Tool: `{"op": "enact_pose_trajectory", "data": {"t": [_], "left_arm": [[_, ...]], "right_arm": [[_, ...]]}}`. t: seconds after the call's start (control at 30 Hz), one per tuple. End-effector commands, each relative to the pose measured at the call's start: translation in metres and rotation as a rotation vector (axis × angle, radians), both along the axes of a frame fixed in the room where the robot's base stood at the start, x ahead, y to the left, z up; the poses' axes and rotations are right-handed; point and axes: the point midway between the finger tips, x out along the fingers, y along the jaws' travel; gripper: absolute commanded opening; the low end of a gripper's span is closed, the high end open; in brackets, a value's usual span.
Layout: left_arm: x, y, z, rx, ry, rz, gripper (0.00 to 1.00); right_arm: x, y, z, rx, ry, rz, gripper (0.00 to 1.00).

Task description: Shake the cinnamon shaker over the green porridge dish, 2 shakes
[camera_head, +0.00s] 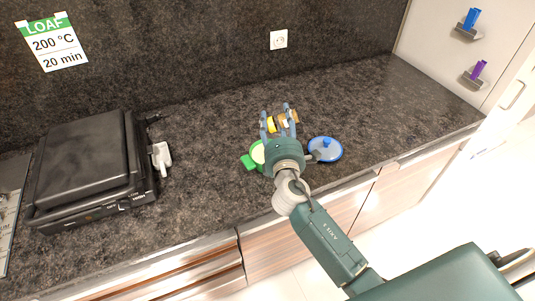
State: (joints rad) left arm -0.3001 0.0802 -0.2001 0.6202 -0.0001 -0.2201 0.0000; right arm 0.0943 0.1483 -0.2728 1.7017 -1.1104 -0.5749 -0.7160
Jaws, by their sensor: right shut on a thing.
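My right gripper (277,112) is shut on the cinnamon shaker (272,125), which shows yellow, white and brown parts between and beside the fingers. The shaker appears tipped on its side; its exact tilt and its height above the counter are hard to tell. The green porridge dish (257,152) stands on the counter just below and left of the fingers in the picture. Its pale contents show in part, and my gripper's wrist hides its right side. My left gripper is not in view.
A blue dish (325,149) stands close to the right of my wrist. Blue and purple items hang in holders at the upper right. The counter's right part is clear.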

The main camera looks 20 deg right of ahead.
Motion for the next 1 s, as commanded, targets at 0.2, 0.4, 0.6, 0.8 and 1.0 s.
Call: {"op": "enact_pose_trajectory", "data": {"t": [0.2,0.4,0.6,0.8,1.0], "left_arm": [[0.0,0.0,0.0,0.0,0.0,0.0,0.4],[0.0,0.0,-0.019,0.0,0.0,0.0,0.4],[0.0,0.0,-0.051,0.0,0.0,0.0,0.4],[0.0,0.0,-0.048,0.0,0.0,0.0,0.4],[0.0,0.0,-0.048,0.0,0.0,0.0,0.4]], "right_arm": [[0.0,0.0,0.0,0.0,-0.001,0.0,0.21],[0.0,0.0,-0.02,0.0,0.0,0.0,0.21],[0.0,0.0,-0.053,0.0,0.0,0.0,0.21],[0.0,0.0,-0.049,0.0,-0.001,-0.001,0.21],[0.0,0.0,-0.05,0.0,-0.001,0.0,0.21]]}}
